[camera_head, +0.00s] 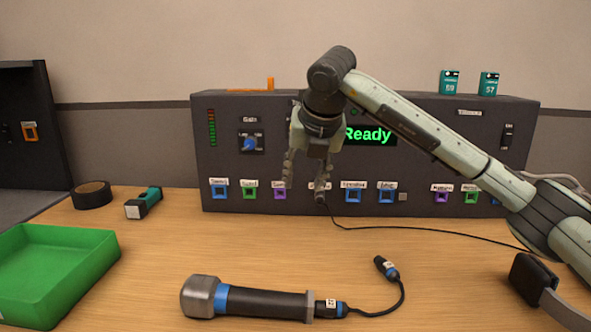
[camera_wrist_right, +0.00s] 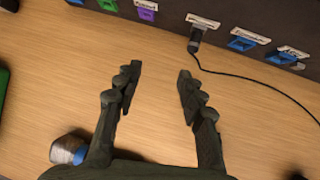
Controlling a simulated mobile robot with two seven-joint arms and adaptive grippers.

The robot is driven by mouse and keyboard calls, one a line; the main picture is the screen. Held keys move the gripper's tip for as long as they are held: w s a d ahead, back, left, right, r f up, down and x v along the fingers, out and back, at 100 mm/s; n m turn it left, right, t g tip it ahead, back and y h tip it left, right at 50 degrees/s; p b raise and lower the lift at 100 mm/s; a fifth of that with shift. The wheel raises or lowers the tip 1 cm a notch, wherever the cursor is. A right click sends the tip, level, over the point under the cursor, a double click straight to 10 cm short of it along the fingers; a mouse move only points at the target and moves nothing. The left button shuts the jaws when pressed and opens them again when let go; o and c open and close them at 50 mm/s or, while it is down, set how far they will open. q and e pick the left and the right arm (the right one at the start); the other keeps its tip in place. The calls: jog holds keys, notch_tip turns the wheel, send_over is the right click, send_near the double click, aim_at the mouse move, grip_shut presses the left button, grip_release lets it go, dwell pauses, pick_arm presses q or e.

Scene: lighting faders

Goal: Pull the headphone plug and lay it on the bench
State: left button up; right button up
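The headphone plug (camera_head: 321,198) is dark and sits at a labelled socket low on the front of the grey panel (camera_head: 240,180). Its thin black cable runs right across the bench (camera_head: 240,243). In the right wrist view the plug (camera_wrist_right: 195,42) is at the panel's lower edge, with the cable curving away to the right. My right gripper (camera_head: 305,181) points down in front of the panel, near the plug. In the wrist view its fingers (camera_wrist_right: 159,80) are apart with only bare bench between them, and the plug lies beyond the right finger. My left gripper is not in view.
A microphone-like device (camera_head: 260,302) with a short cable lies at the front. A green tray (camera_head: 85,275), black tape roll (camera_head: 92,194) and small teal-black item (camera_head: 144,202) are at left. A dark padded piece (camera_head: 533,280) is at right. The middle bench is largely clear.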

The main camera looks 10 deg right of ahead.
aim_at(320, 197)
jog(key=w+d+f, duration=0.1)
jog(key=w+d+f+h, duration=0.1)
jog(key=d, duration=0.1)
jog(key=w+d+f+m+h+b, duration=0.1)
jog(key=shift+w+d+f, duration=0.3)
jog(key=shift+w+d, duration=0.05)
jog(key=b+x, duration=0.2)
jog(key=x, duration=0.1)
jog(key=shift+w, duration=0.1)
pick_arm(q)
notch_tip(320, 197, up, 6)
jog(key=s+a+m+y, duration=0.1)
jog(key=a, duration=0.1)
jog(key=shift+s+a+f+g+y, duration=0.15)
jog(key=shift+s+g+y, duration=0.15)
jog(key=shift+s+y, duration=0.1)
pick_arm(e)
jog(key=shift+w+f, duration=0.3)
grip_shut()
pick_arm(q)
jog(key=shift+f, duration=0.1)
pick_arm(e)
jog(key=shift+s, duration=0.1)
